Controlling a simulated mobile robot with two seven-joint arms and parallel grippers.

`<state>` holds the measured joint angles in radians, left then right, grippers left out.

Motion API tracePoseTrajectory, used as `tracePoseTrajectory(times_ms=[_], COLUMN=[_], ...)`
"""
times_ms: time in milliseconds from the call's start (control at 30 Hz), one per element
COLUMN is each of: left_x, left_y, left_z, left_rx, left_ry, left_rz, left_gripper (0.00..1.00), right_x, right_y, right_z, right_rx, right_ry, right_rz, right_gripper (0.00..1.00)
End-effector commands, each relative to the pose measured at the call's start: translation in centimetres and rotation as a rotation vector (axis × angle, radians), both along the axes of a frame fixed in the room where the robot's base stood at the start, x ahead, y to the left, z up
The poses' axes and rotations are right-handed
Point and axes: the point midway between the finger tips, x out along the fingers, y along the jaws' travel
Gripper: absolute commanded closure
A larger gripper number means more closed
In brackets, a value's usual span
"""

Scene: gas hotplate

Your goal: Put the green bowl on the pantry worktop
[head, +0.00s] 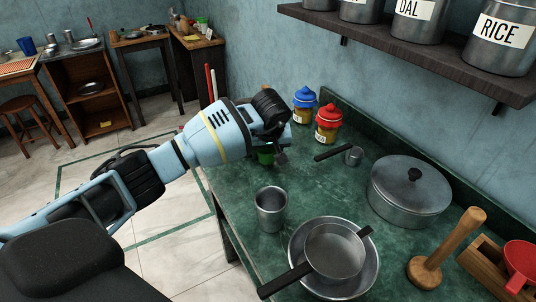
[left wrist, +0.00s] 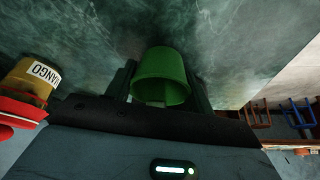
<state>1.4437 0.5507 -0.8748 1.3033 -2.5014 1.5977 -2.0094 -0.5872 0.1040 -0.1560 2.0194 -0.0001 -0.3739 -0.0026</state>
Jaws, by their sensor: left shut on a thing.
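The green bowl (left wrist: 162,75) sits between the two dark fingers of my left gripper (left wrist: 160,88) in the left wrist view. The gripper is shut on it. In the head view only a small green part of the bowl (head: 265,158) shows beneath my left gripper (head: 272,154), over the far left part of the green worktop (head: 225,185). The wrist hides the rest. I cannot tell whether the bowl touches the worktop. My right gripper is not in view.
Blue-lidded (head: 304,104) and red-lidded (head: 328,122) jars stand close right of the gripper. A metal cup (head: 270,207), pans (head: 320,285), a lidded pot (head: 409,195) and a wooden pestle (head: 440,250) stand nearer. A shelf (head: 420,70) overhangs the right. Wooden tables (head: 150,42) stand far left.

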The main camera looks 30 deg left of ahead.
Motion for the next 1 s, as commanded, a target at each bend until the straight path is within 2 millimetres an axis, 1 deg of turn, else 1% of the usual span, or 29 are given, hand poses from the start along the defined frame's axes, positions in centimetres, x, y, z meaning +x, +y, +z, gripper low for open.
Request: tracePoseTrajectory(times_ms=[33, 100, 200, 467, 600, 633, 767, 800, 1000], left_x=[0.5, 0.3, 0.4, 0.3, 0.3, 0.3, 0.3, 0.3, 0.3], left_y=[-0.4, -0.3, -0.2, -0.2, -0.2, -0.2, -0.2, -0.2, -0.2], left_z=[0.0, -1.0, -1.4, -1.5, -1.9, -1.8, -1.8, -1.8, -1.8], left_rx=[0.000, 0.000, 0.001, 0.001, 0.002, 0.002, 0.002, 0.001, 0.001], left_ry=[0.000, 0.004, -0.001, 0.000, 0.000, 0.000, 0.000, 0.000, 0.000], left_rz=[0.000, 0.000, 0.000, 0.000, -0.001, -0.001, -0.001, 0.000, 0.000], left_gripper=[0.69, 0.69, 0.69, 0.69, 0.69, 0.44, 0.27, 0.25, 0.25], right_x=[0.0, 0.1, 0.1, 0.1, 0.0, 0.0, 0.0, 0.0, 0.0], right_y=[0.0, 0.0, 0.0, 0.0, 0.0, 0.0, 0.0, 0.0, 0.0], right_z=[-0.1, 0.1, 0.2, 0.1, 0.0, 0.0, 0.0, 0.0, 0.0], right_rx=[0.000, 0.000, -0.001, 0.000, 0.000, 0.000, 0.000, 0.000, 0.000], right_ry=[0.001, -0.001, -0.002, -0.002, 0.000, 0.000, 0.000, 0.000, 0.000], right_rz=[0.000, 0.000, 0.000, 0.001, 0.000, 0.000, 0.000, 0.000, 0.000], right_gripper=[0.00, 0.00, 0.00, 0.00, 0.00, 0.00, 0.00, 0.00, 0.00])
